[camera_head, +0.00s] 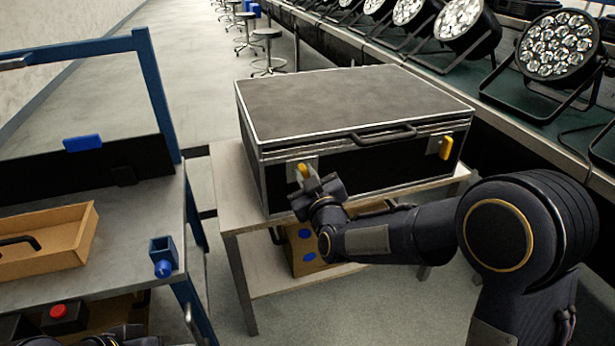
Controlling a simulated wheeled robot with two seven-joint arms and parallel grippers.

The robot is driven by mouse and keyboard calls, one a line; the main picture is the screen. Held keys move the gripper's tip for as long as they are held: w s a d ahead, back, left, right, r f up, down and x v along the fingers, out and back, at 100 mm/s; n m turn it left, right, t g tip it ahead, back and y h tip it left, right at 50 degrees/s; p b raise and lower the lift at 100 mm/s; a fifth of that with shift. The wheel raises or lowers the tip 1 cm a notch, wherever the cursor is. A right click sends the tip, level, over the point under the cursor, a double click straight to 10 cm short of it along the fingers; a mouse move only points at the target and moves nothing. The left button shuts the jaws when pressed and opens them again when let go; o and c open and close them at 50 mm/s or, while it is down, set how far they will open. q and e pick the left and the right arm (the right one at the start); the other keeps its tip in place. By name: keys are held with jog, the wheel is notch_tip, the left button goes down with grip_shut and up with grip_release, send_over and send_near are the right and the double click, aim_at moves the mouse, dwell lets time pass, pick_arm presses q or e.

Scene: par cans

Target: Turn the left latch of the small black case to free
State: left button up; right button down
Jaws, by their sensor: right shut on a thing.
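The small black case (350,100) sits closed on a light table, with silver edges and a black handle (383,134) on its front. Its left latch (303,170) is a yellow piece on a metal plate, partly hidden by my right gripper. Its right latch (446,147) is yellow and stands upright on its plate. My right gripper (307,177) is at the left latch, shut on it. At the bottom left edge a dark part of my left arm shows; its fingers cannot be made out.
A workbench with a wooden drawer box (45,240), a blue holder (163,256) and a red button (59,311) stands at left. A cardboard box (305,250) is on the table's lower shelf. Several par cans (557,45) line the bench at right.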

jog(key=n, duration=0.3)
jog(key=shift+s+a+f+n, duration=0.15)
jog(key=shift+a+n, duration=0.1)
jog(key=shift+n, duration=0.15)
jog(key=shift+a+f+n, duration=0.1)
jog(key=shift+f+n, duration=0.1)
jog(key=shift+n, duration=1.45)
jog(key=shift+a+f+n, duration=0.1)
jog(key=shift+f+n, duration=0.1)
jog(key=shift+n, duration=1.5)
jog(key=shift+a+f+n, duration=0.1)
jog(key=shift+f+n, duration=0.1)
jog(key=shift+n, duration=1.45)
jog(key=c, duration=1.4)
grip_release()
